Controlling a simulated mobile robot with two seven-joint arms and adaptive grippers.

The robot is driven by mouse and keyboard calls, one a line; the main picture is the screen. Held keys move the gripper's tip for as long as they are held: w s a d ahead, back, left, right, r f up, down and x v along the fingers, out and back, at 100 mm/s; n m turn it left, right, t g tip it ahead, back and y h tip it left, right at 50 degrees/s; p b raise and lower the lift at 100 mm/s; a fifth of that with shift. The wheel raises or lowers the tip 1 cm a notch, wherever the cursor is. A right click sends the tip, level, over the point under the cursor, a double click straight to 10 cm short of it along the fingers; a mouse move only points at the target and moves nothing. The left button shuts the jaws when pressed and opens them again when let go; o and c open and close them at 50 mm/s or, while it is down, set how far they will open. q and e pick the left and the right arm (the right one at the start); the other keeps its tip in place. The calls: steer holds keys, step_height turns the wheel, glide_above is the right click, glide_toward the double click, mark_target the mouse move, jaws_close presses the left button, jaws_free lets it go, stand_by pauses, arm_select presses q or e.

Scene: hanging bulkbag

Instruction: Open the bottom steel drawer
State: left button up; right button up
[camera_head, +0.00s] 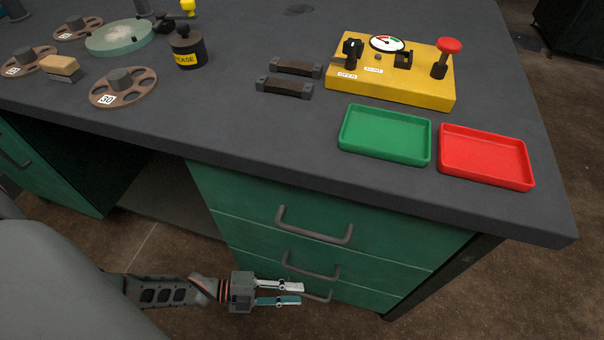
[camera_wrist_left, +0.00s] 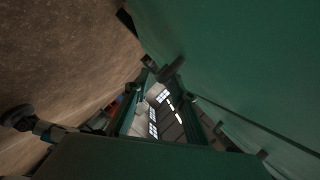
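The green desk pedestal has three stacked drawers, all looking shut. The bottom drawer (camera_head: 354,291) is lowest, and its grey bar handle (camera_head: 319,298) is partly hidden by my left gripper. My left gripper (camera_head: 301,294) is in front of that drawer, its two fingers apart, tips at the handle. In the left wrist view the fingers (camera_wrist_left: 157,85) show apart, with a dark handle (camera_wrist_left: 170,69) by their tips against the green drawer front. I cannot tell whether they touch it. My right gripper is in neither view.
Above are the middle handle (camera_head: 312,267) and top handle (camera_head: 314,226). The dark desktop (camera_head: 240,130) overhangs the drawers and holds a yellow control box (camera_head: 390,85), a green tray (camera_head: 385,134) and a red tray (camera_head: 486,157). Open floor (camera_head: 240,325) lies in front.

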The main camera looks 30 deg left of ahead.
arm_select(q)
steer(key=shift+x, duration=1.25)
jaws_close()
steer(key=shift+s, duration=0.15)
